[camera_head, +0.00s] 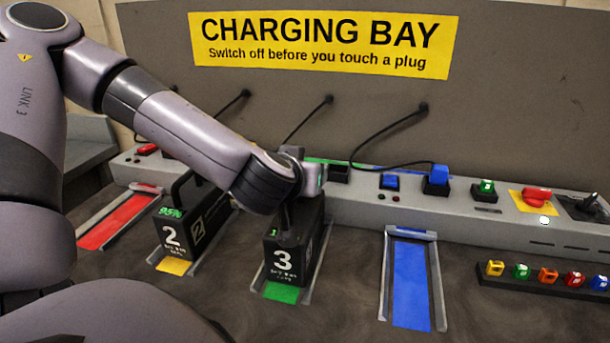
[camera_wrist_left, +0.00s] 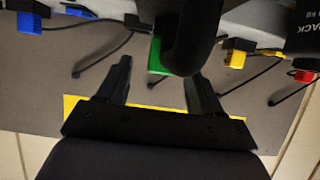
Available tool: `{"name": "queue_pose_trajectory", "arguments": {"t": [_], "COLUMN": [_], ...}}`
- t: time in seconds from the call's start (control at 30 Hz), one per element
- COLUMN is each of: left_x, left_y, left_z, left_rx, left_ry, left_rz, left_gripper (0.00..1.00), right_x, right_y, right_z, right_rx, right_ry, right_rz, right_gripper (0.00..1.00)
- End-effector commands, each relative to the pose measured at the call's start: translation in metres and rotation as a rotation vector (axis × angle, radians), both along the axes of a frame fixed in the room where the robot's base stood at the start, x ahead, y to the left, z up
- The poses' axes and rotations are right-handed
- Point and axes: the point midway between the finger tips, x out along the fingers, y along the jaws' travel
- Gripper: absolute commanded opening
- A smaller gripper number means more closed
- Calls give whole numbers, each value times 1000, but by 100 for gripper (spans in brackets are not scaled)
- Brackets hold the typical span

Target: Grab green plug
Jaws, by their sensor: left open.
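The green plug (camera_wrist_left: 156,56) shows in the left wrist view between and beyond the fingers of my left gripper (camera_wrist_left: 157,75). A dark curved handle covers part of it. I cannot tell whether the fingers touch the plug. My right gripper is not in view.
Battery pack 2 (camera_head: 178,240) stands left of pack 3. The blue plug (camera_head: 436,180) sits on the rail to the right, with an empty blue bay (camera_head: 411,285) before it. Black cables hang from the wall panel.

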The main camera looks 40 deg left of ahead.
Motion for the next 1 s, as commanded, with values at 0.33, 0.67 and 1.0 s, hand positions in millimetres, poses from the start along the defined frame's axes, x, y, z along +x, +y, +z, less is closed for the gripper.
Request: {"name": "queue_pose_trajectory", "arguments": {"t": [0.33, 0.67, 1.0], "left_x": [24, 24, 24], "left_y": [16, 16, 16], "left_z": [-14, -14, -13], "left_rx": [0, 0, 0], "left_ry": [1, 0, -1], "left_rz": [0, 0, 0], "left_gripper": [66, 24, 9], "right_x": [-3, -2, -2], "right_y": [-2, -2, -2], "right_z": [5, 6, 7], "right_rx": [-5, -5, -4], "right_ry": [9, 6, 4], "right_rz": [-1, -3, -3], "right_gripper": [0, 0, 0]}}
